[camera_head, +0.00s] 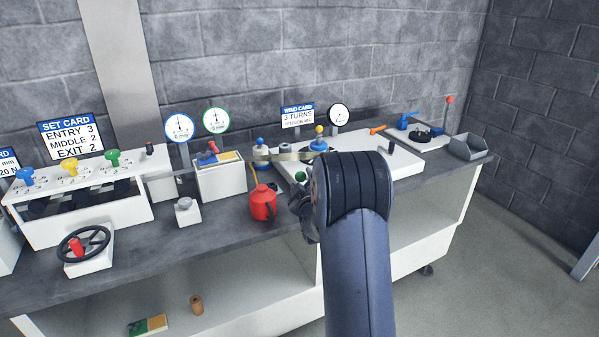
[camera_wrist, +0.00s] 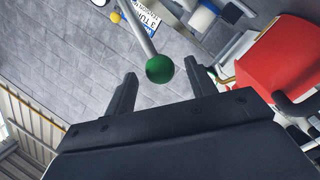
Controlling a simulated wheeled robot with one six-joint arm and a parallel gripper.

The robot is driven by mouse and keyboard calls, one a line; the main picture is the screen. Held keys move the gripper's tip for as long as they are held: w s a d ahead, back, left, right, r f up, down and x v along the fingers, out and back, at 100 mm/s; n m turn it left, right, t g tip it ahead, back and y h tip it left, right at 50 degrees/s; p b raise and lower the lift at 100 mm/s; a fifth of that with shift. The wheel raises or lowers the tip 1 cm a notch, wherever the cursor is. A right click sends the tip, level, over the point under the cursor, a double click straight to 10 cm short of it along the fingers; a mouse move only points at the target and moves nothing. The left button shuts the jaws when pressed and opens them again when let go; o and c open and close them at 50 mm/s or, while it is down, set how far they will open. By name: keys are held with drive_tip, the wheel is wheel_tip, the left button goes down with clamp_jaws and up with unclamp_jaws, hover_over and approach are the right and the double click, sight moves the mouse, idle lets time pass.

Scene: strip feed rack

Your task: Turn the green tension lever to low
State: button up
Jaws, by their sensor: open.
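The green tension lever shows in the wrist view as a grey rod ending in a green ball knob (camera_wrist: 160,69). My gripper (camera_wrist: 160,76) is open, with one finger on each side of the ball near the fingertips. I cannot tell whether either finger touches it. In the head view a green knob (camera_head: 301,176) shows just left of my arm, at the front of a white base plate (camera_head: 345,156). My arm hides most of the gripper there. The lever's scale marks are not readable.
A red can (camera_head: 263,202) stands close to the left of the gripper; it also fills the right of the wrist view (camera_wrist: 285,62). A grey tray (camera_head: 468,147) is far right.

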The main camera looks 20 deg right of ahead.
sight(299, 173)
drive_tip(key=shift+p+x, duration=0.35)
drive_tip(key=shift+x, duration=2.15)
drive_tip(key=shift+c, duration=0.5)
clamp_jaws()
